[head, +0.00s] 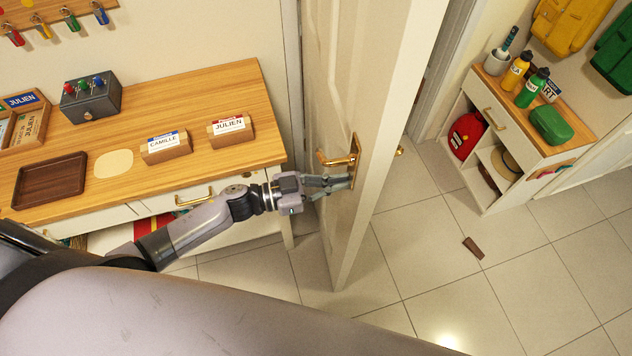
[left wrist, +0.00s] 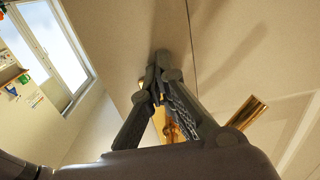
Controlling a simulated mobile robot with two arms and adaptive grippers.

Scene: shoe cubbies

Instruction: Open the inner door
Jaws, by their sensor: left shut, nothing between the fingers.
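The inner door (head: 345,70) is a cream panelled door, seen nearly edge-on in the head view, standing ajar with the room beyond showing to its right. A brass lever handle (head: 338,158) sits on its near face, and part of another handle (head: 399,151) shows past its edge. My left gripper (head: 346,183) is shut and empty just below the lever, close to the door face. In the left wrist view, its fingertips (left wrist: 160,62) meet in front of the door face, with brass handle parts (left wrist: 245,112) behind and beside the fingers. Contact with the lever cannot be told. My right gripper is not in view.
A wooden-topped cabinet (head: 230,90) stands left of the door, under my left arm, with name cards and a tray (head: 50,180) on it. Beyond the door is a shoe cubby (head: 500,120) with bottles. A small brown block (head: 473,247) lies on the open tiled floor.

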